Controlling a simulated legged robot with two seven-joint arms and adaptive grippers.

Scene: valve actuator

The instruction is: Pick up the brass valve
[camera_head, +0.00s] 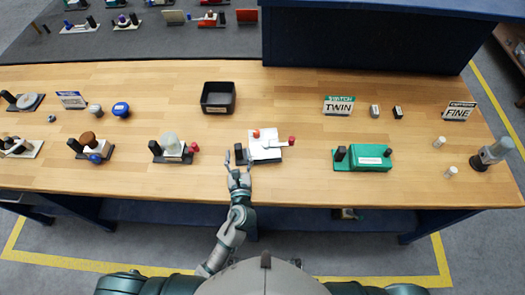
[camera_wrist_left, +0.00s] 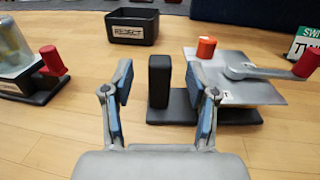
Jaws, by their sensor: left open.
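I cannot make out a clearly brass-coloured valve in either view. My left gripper (camera_head: 238,158) is open at the table's front middle, and its two fingers also show in the left wrist view (camera_wrist_left: 166,92). Straight ahead is a fixture with a white plate (camera_head: 264,152), a grey lever (camera_wrist_left: 250,69) with a red knob (camera_wrist_left: 308,62), an orange-red cap (camera_wrist_left: 206,47) and a black upright post (camera_wrist_left: 159,82). In the wrist view the post appears between the fingers; I cannot tell whether they touch it. The right gripper is not in view.
A black tray marked REJECT (camera_head: 218,97) stands behind. A clear-domed fixture (camera_head: 171,148) stands left and a green box (camera_head: 370,157) right. Small loose parts and signs stand at both ends of the wooden table (camera_head: 300,185). Bare wood lies between the fixtures.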

